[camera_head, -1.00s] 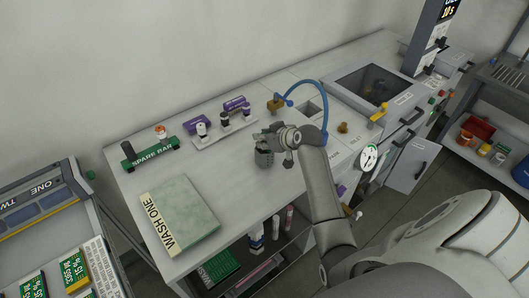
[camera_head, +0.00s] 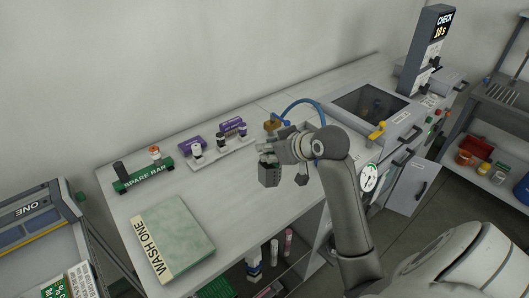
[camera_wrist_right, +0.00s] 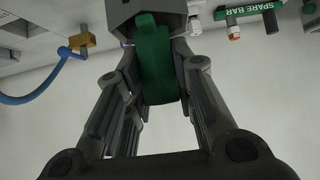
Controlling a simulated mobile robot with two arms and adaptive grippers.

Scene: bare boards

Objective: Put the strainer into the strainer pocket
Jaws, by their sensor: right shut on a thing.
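The strainer looks to be a dark grey, box-like piece (camera_head: 269,175) with a green handle (camera_wrist_right: 155,65). My right gripper (camera_head: 272,153) is shut on the green handle; in the right wrist view the fingers lie on both sides of it. The grey body hangs below the gripper in the head view, seemingly above the bench top. A recess in the bench shows at the top left of the right wrist view (camera_wrist_right: 22,30); I cannot tell if it is the strainer pocket. In the head view my right arm hides most of that area. My left gripper is not in view.
A blue hose (camera_head: 303,101) on a brass block (camera_head: 272,124) is close behind the gripper. A white rack (camera_head: 217,153) with vials stands to its left, beside the green spare bar (camera_head: 143,179). The WASH ONE block (camera_head: 172,238) lies front left. Bench between is clear.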

